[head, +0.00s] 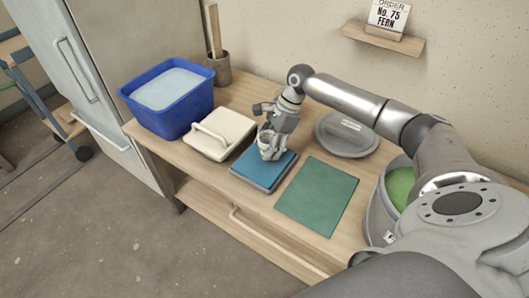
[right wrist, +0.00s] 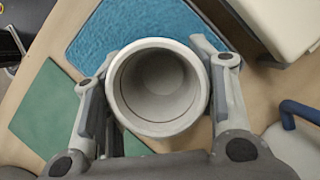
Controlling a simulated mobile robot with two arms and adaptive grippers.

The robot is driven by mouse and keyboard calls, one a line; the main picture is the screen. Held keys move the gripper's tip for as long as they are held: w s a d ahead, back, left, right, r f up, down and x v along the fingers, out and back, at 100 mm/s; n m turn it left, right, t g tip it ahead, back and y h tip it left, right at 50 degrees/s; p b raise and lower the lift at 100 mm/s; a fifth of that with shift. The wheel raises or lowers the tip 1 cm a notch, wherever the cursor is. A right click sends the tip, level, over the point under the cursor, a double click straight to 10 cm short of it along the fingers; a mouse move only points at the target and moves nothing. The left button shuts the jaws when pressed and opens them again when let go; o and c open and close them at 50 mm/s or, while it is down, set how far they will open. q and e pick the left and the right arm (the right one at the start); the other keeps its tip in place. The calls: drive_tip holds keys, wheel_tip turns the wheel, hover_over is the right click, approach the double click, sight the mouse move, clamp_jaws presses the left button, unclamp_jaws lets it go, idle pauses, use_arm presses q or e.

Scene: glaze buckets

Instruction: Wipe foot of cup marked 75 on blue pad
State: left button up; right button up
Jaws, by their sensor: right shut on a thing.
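A small pale grey cup (right wrist: 158,88) is between the fingers of my right gripper (head: 268,145), its open mouth facing the wrist camera. In the right wrist view the right gripper (right wrist: 160,95) has a finger against each side of the cup. In the head view the cup (head: 265,138) is upright over the blue pad (head: 262,180), near its back edge; I cannot tell whether its foot touches the pad. The pad (right wrist: 120,30) also shows behind the cup in the right wrist view. No number shows on the cup. My left gripper is not in view.
A blue bucket (head: 183,122) of pale liquid and a cream handled lid (head: 219,147) are left of the pad. A green mat (head: 318,196) lies right, with a grey lid (head: 347,135) behind and a bucket of green glaze (head: 399,187). The order card (head: 389,15) reads No. 75 FERN.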

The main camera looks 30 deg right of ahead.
drive_tip(key=shift+w+d+b, duration=0.25)
drive_tip(key=shift+d+b, duration=0.05)
drive_tip(key=shift+d, duration=0.3)
drive_tip(key=shift+s+a, duration=0.1)
drive_tip(key=shift+a, duration=0.15)
drive_tip(key=shift+s+a+p, duration=0.35)
drive_tip(key=shift+a+p, duration=0.05)
drive_tip(key=shift+a, duration=0.4)
drive_tip(key=shift+s+a+p, duration=0.35)
drive_tip(key=shift+a+p, duration=0.05)
drive_tip(key=shift+a, duration=0.4)
drive_tip(key=shift+s+a+f+p, duration=0.1)
drive_tip(key=shift+s+a+p, duration=0.15)
drive_tip(key=shift+a, duration=0.5)
drive_tip(key=shift+s+a+p, duration=0.1)
drive_tip(key=shift+s+a, duration=0.25)
drive_tip(key=shift+a, duration=0.35)
wheel_tip(320, 180, up, 7)
drive_tip(key=p, duration=0.4)
